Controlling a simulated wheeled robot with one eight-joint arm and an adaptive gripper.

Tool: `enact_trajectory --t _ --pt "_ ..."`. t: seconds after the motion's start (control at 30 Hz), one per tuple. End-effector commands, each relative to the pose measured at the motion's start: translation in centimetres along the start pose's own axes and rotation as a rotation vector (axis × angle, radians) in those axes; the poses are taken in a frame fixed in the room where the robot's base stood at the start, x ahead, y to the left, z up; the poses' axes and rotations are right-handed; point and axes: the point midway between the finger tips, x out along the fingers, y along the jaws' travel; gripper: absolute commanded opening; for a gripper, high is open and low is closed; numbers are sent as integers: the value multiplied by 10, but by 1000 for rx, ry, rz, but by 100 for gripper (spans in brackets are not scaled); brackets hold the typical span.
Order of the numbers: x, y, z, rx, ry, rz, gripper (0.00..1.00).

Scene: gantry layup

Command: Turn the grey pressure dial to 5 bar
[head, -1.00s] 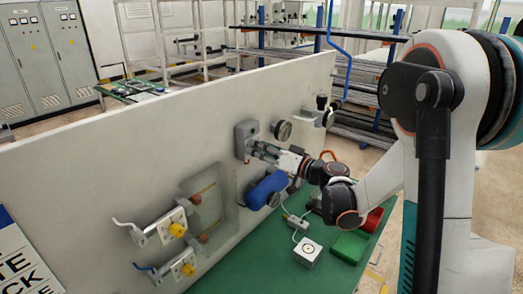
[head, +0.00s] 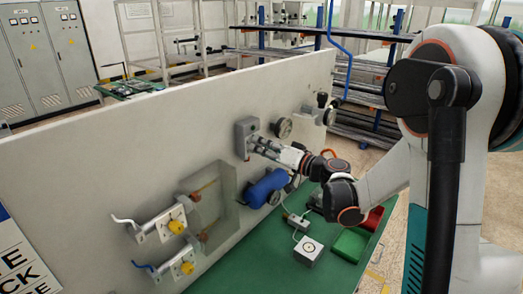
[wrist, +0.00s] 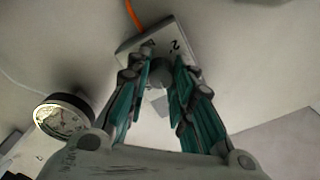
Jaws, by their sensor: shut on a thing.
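The grey pressure dial (wrist: 161,72) is a small round knob on a pale plate (wrist: 128,50) with dark markings, including what looks like a 2. In the wrist view my gripper (wrist: 161,66) has one finger on each side of the knob and is shut on it. In the head view my gripper (head: 255,146) reaches the grey box (head: 241,133) on the upright white panel. The knob itself is hidden there by my fingers. I cannot read the dial's setting.
A round gauge (wrist: 62,118) sits left of my gripper in the wrist view; its reading is too small to tell. On the panel, a blue cylinder (head: 268,187) is below my gripper and yellow-knobbed valves (head: 177,226) are lower left. A green table (head: 250,260) stands in front.

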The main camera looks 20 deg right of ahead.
Motion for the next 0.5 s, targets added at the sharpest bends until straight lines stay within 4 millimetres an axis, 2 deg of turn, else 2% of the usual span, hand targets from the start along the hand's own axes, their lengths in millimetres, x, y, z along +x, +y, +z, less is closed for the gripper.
enact_trajectory --t 0.5 --pt "0 2 1 480 1 1 0"
